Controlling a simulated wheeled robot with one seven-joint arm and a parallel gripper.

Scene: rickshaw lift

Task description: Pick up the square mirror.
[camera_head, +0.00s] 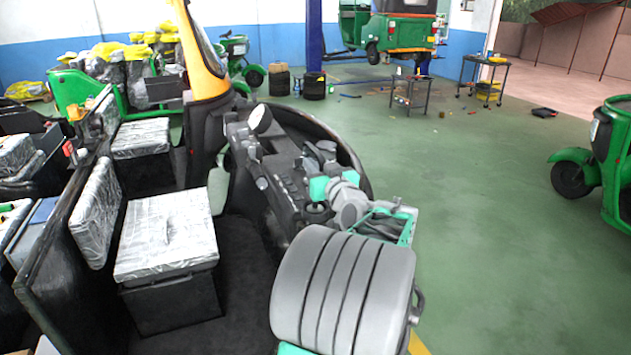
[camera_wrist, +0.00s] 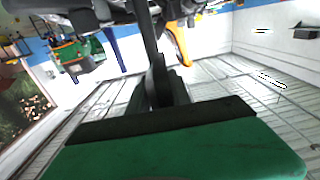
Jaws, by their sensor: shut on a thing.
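I cannot make out the square mirror for certain in either view. My gripper (camera_head: 322,158) is at the front of the open three-wheeler (camera_head: 240,165), over its dark dashboard. It is small and partly merged with the dark parts there. In the wrist view a thin dark upright piece (camera_wrist: 154,70) stands in the middle, with a black strip and a broad green surface below it. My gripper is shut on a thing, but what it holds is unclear. A round pale disc (camera_head: 260,119) stands on the dashboard to the left of my gripper.
Foil-wrapped seats (camera_head: 166,235) fill the left. A green three-wheeler (camera_head: 608,165) stands at the right edge. Tool carts (camera_head: 411,92) and stacked tyres (camera_head: 314,86) are farther back. The green floor (camera_head: 490,220) to the right is mostly clear.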

